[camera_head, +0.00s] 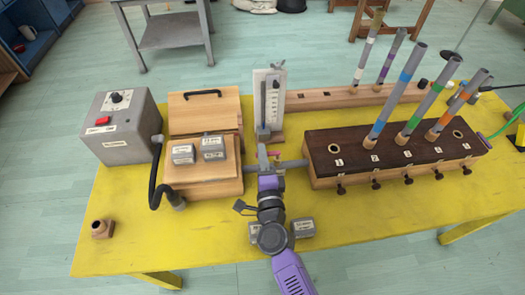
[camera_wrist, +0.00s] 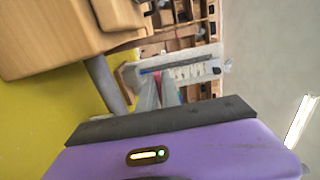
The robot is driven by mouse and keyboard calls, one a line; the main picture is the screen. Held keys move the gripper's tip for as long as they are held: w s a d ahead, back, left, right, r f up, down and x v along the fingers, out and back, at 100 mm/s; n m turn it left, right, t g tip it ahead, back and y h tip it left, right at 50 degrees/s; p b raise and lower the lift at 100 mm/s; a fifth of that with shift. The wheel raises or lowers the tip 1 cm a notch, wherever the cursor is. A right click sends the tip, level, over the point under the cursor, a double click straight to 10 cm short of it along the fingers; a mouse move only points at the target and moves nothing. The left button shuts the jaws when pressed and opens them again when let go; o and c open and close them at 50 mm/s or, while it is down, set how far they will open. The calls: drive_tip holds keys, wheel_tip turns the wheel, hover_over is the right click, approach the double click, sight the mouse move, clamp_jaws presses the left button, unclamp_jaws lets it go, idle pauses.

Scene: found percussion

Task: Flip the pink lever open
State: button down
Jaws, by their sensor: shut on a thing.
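The pink lever (camera_head: 274,154) shows as a small pink piece at the grey pipe between the wooden box and the dark slotted block. In the wrist view a pink sliver of it (camera_wrist: 157,84) shows at my fingertips. My gripper (camera_head: 263,157) has its fingers over the pipe and is shut on the lever, hiding most of it. The fingers also show in the wrist view (camera_wrist: 152,95). The grey pipe (camera_head: 291,163) runs into the left end of the block. The lever's exact angle is hard to tell.
The wooden box (camera_head: 203,180) with small grey weights stands left, beside a grey control box (camera_head: 119,124) and a black hose. The dark block (camera_head: 392,150) holds upright coloured tubes at right. A white gauge board (camera_head: 269,98) stands behind.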

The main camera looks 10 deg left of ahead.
idle(0.3)
drive_tip(key=c, duration=1.6)
unclamp_jaws()
drive_tip(key=shift+o, duration=0.2)
